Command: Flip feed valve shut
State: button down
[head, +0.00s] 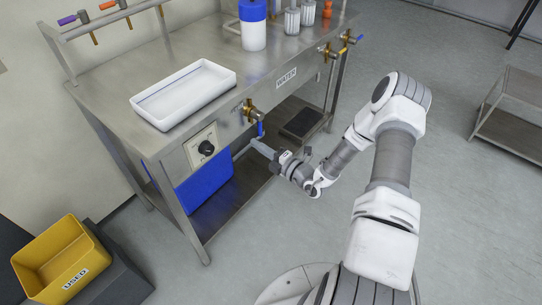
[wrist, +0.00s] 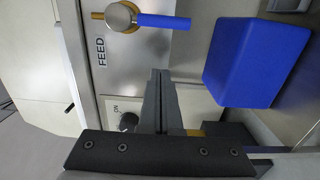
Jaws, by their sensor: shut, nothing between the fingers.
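The feed valve (wrist: 122,17) is a round metal hub beside the FEED label on the bench front, with a blue lever (wrist: 165,21). In the head view the brass feed valve (head: 251,111) sits at the bench's front edge, and its blue lever (head: 261,129) hangs down. The lever points right in the turned wrist view, which is downward along the panel. My gripper (head: 256,145) is just below the lever in the head view. In the wrist view my gripper (wrist: 160,74) is shut and empty, its fingertips apart from the lever.
A panel with a black knob (head: 206,148) is left of the valve. A blue bin (head: 205,182) is under the bench. A white tray (head: 185,93) stands on top. More valves (head: 330,52) are further right, past the WATER label. A yellow USED bin (head: 62,262) is at lower left.

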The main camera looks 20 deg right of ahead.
jog(key=w+d, duration=0.1)
jog(key=w, duration=0.1)
jog(key=w+d+b, duration=0.1)
jog(key=shift+w+d, duration=0.15)
jog(key=shift+w, duration=0.2)
